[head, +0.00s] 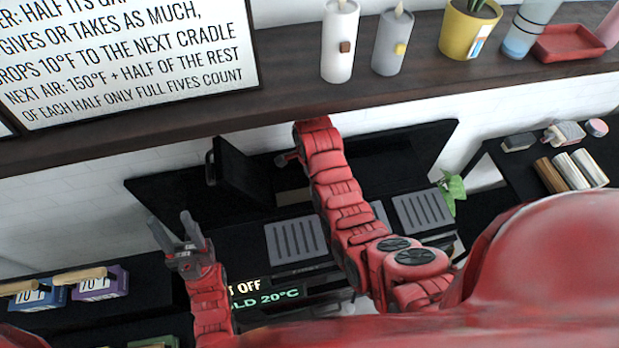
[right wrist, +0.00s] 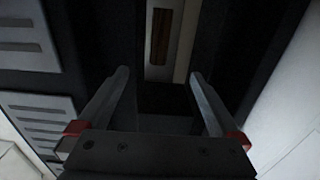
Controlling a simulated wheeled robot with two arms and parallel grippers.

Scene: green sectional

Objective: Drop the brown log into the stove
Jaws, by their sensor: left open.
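A brown log (head: 550,176) lies on the black side table at the right, beside two pale logs. The black stove (head: 295,240) stands in the middle, with grey slotted panels on top and a lit display below. My left gripper (head: 169,220) is open and empty, raised left of the stove. My right arm reaches over the stove; its gripper is hidden in the head view. In the right wrist view my right gripper (right wrist: 158,76) is open with nothing between its fingers. Beyond them, a brown strip (right wrist: 160,35) sits in a pale-edged recess; I cannot tell what it is.
A dark shelf (head: 300,95) crosses above the stove, carrying candles (head: 340,45), a yellow pot (head: 468,30) and a red tray (head: 568,43). A black upright panel (head: 243,172) stands behind the stove. Boxes with wooden handles (head: 92,276) sit at the lower left.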

